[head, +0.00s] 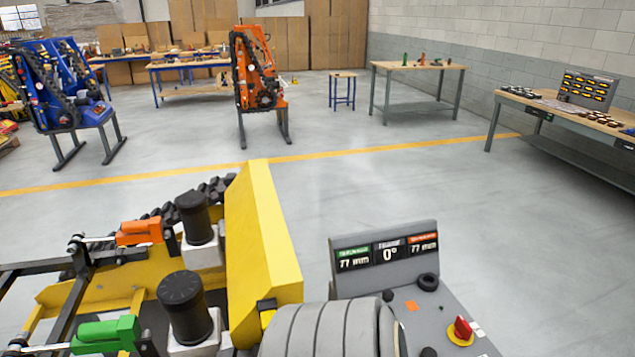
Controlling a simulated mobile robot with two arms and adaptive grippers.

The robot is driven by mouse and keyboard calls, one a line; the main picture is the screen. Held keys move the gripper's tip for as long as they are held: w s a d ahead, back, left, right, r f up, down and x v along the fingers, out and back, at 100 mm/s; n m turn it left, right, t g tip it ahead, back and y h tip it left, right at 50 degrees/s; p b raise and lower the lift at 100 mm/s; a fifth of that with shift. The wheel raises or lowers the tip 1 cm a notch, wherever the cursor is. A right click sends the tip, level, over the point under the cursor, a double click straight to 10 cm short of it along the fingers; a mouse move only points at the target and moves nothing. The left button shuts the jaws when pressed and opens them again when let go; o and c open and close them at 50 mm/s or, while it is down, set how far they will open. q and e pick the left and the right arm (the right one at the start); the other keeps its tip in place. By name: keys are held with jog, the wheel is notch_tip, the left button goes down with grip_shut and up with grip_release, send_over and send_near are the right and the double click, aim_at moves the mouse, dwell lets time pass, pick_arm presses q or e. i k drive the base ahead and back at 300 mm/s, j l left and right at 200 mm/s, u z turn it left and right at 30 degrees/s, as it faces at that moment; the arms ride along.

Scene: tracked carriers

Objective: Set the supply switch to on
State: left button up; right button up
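A grey control console (445,315) stands at the lower right of the head view. On its sloping top is a red rotary knob on a yellow base (461,330), which looks like the supply switch. Its handle points up and slightly left; I cannot read any on or off marking. A small white label and an orange label lie near it. The console's display (387,253) is lit and shows 77 mm, 0° and 77 mm. Neither of my grippers is in view.
Black knobs (428,282) sit on the console. Open floor lies beyond, with orange (262,80) and blue (75,95) machines and workbenches.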

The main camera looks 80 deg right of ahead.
aim_at(463, 331)
jog(key=z, duration=3.2)
